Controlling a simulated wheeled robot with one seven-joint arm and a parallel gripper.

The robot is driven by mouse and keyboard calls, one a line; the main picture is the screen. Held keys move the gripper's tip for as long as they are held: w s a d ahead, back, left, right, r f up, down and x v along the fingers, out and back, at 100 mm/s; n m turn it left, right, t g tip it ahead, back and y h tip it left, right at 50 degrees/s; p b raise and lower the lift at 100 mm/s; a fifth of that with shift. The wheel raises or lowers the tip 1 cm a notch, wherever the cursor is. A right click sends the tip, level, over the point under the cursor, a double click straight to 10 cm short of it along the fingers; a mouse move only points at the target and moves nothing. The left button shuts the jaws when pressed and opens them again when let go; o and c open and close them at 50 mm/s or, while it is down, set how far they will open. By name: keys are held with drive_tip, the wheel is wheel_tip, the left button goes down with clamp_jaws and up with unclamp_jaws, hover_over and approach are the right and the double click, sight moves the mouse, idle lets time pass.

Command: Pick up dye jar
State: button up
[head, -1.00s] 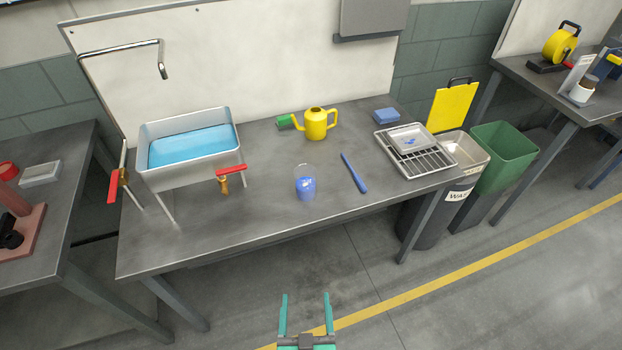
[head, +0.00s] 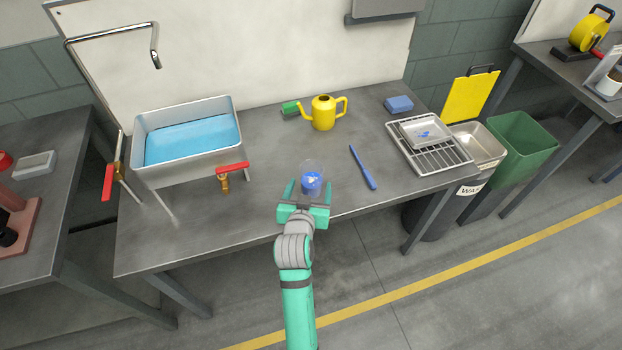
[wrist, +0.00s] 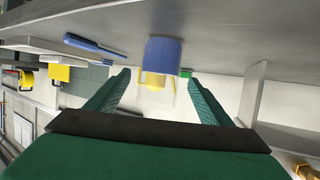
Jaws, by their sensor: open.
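The dye jar (head: 312,181) is a clear jar with blue dye in its lower part, standing upright near the table's front edge. In the wrist view, which is upside down, the jar (wrist: 163,52) shows its blue part above its clear part. My gripper (head: 309,190) is open, with its teal fingers pointing at the jar from the front. In the wrist view the jar lies ahead between the two fingers (wrist: 158,80). I cannot tell whether the fingertips reach past its near side. Nothing is held.
A blue stick (head: 362,167) lies to the jar's right. A yellow watering can (head: 323,113) stands behind it. A basin of blue liquid (head: 236,110) with a red-handled tap (head: 232,169) is to the left. A wire rack (head: 448,161) with a tray (head: 425,132) is to the right.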

sight(313, 176)
drive_tip(key=x, duration=0.3)
drive_tip(key=shift+w+d+f, duration=0.35)
drive_tip(key=shift+w+d, duration=0.1)
drive_tip(key=x, duration=0.5)
drive_tip(key=shift+a+f, duration=0.25)
drive_tip(key=shift+a, duration=0.1)
drive_tip(key=shift+r, duration=0.1)
drive_tip(key=c, duration=1.4)
